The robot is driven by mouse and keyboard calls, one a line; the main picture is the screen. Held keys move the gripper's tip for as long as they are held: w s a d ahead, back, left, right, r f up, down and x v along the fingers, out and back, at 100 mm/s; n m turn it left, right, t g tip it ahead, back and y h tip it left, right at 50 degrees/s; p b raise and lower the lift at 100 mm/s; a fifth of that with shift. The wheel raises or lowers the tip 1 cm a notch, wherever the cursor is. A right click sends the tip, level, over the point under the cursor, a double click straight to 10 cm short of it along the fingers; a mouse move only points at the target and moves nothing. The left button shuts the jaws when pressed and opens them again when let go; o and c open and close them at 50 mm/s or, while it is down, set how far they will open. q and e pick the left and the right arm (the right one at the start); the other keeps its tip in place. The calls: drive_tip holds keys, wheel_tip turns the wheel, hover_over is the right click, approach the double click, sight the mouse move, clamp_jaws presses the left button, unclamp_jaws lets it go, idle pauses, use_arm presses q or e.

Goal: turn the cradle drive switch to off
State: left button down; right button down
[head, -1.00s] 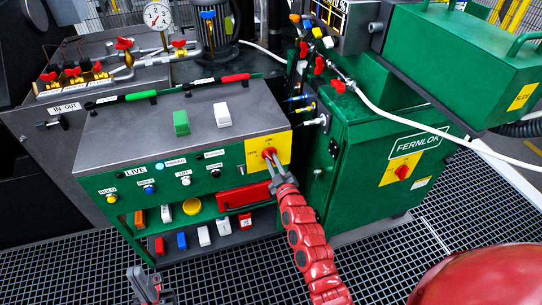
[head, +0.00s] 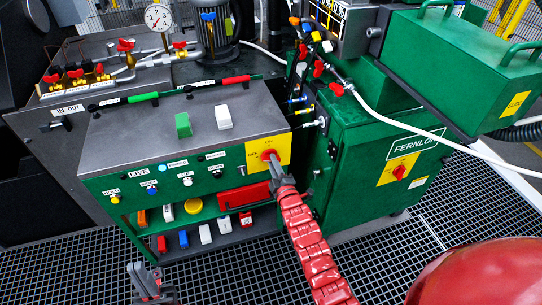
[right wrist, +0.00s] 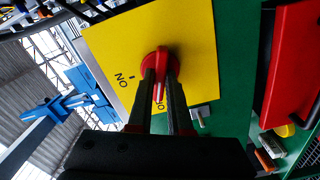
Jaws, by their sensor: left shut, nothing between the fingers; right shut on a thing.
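The red rotary switch (head: 268,154) sits on a yellow plate (head: 283,150) at the right of the green console's front. My right gripper (head: 274,167) is shut on its knob. My left gripper (head: 142,278) is shut and empty, low over the grating and away from the console.
A green FERNLOK cabinet (head: 350,170) with another red rotary switch (head: 399,171) stands at the right. A white hose (head: 400,127) crosses the cabinet. Open grating (head: 230,275) lies in front.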

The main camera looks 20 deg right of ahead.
idle(0.3)
drive_tip(key=shift+f+n+b, duration=0.2)
drive_tip(key=shift+n+b, duration=1.55)
drive_tip(key=shift+n, duration=0.45)
drive_tip(key=c, duration=0.7)
unclamp_jaws()
drive_tip(key=shift+r, duration=0.2)
drive_tip(key=shift+s+d, duration=0.15)
drive_tip(key=shift+s, duration=3.35)
